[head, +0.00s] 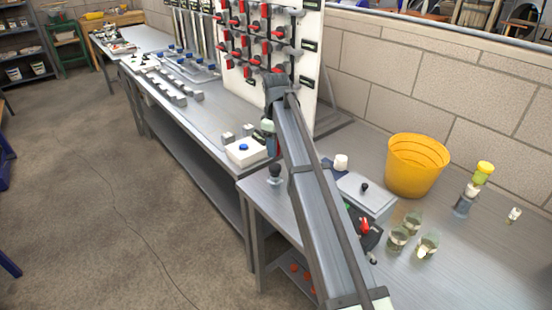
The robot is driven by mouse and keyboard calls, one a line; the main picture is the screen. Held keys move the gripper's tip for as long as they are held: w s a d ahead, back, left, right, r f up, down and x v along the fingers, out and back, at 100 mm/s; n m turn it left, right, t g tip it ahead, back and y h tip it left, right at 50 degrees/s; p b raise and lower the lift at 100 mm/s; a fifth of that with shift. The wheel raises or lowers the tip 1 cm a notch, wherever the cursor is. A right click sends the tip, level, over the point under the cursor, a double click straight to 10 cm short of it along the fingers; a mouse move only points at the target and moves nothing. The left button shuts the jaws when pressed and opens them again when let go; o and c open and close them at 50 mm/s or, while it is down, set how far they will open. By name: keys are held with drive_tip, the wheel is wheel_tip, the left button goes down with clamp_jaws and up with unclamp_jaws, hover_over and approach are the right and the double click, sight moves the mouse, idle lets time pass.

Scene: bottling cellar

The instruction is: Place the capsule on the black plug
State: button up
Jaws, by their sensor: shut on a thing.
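My arm fills the middle of the head view, rising from the bottom edge to a bend in front of the red-and-grey rack. My gripper cannot be made out; the arm's long link covers much of the bench behind it. A black plug (365,187) stands upright on a grey box (372,201) on the near bench, just right of the arm. A small white cup-shaped piece (341,161) is behind that box; I cannot tell whether it is the capsule. No capsule is visible on the black plug.
A yellow bucket (416,166) and several glasses (397,238) stand right of the box. A yellow-topped bottle (466,200) is farther right. The bench front is open floor.

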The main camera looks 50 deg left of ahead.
sight(276, 166)
drive_tip(key=shift+f, duration=2.35)
drive_tip(key=shift+f, duration=0.1)
drive_tip(key=o, duration=0.6)
wheel_tip(276, 166, up, 12)
drive_tip(key=shift+r, duration=0.15)
